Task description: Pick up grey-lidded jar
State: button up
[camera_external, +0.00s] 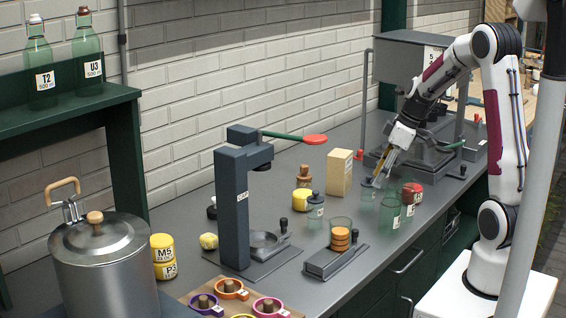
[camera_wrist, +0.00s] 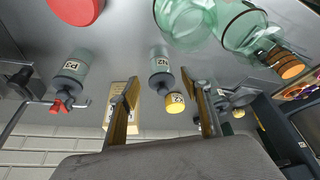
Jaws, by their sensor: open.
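Two small clear greenish jars have grey lids. One (camera_external: 316,210) stands mid-counter beside a yellow jar (camera_external: 302,198); in the wrist view it (camera_wrist: 159,64) appears between my fingers, some distance beyond them. The other (camera_external: 368,194) stands farther right, below my gripper (camera_external: 383,170); in the wrist view it (camera_wrist: 76,66) lies left of my fingers. The pictures do not tell which one the task means. My gripper (camera_wrist: 158,85) is open, with nothing between its fingertips, above the counter and pointing down and left.
Green glasses (camera_external: 390,217) and a red-lidded jar (camera_external: 412,192) stand close in front of my gripper. A cream block (camera_external: 340,172) stands behind. A glass with orange discs (camera_external: 340,236) and a dark press (camera_external: 234,205) stand left. A grey machine (camera_external: 405,60) stands behind my arm.

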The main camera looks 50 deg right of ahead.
aim_at(361, 208)
jog(key=shift+f, duration=0.1)
jog(key=shift+x, duration=1.2)
jog(key=shift+x, duration=2.65)
jog(key=shift+w, duration=0.1)
jog(key=c, duration=1.3)
